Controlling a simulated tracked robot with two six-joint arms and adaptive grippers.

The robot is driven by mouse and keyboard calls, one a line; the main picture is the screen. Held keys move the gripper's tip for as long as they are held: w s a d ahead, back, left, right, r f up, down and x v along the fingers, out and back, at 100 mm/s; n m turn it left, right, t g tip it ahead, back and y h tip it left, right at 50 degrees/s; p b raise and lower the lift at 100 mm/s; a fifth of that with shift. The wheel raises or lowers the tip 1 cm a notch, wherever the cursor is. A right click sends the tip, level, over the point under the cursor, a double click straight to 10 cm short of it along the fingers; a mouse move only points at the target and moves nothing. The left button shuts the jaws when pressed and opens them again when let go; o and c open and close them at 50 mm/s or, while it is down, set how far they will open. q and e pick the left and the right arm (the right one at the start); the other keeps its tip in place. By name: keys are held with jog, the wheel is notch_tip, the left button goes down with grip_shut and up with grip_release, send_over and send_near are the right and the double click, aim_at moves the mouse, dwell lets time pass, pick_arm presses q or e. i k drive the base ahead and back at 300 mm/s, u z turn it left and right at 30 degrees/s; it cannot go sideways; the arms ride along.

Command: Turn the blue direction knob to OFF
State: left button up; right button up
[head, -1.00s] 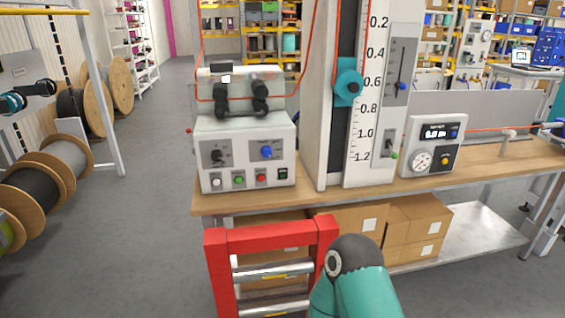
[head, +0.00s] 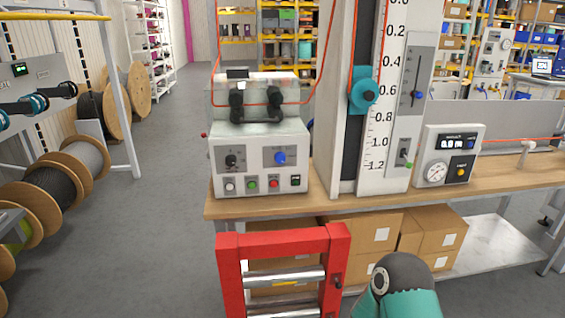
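The blue direction knob (head: 280,157) is on a grey plate on the right half of the white control box's front (head: 260,165). Its label and pointer are too small to read. A black knob (head: 231,160) is on the left plate. Below them is a row of buttons: white, green (head: 252,184), red (head: 273,183) and a small black switch. The box stands on the left end of the wooden bench. A teal and grey link of my arm shows at the bottom right. Neither gripper is in view.
A red frame with metal rollers (head: 283,240) stands in front of the bench, below the box. A tall white scale column (head: 375,178) and a gauge box (head: 447,156) stand to the right. Cable reels (head: 80,160) line the left. The grey floor between is clear.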

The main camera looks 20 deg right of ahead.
aim_at(280, 157)
jog(key=z, duration=0.05)
jog(key=i, duration=0.85)
jog(key=u, duration=0.05)
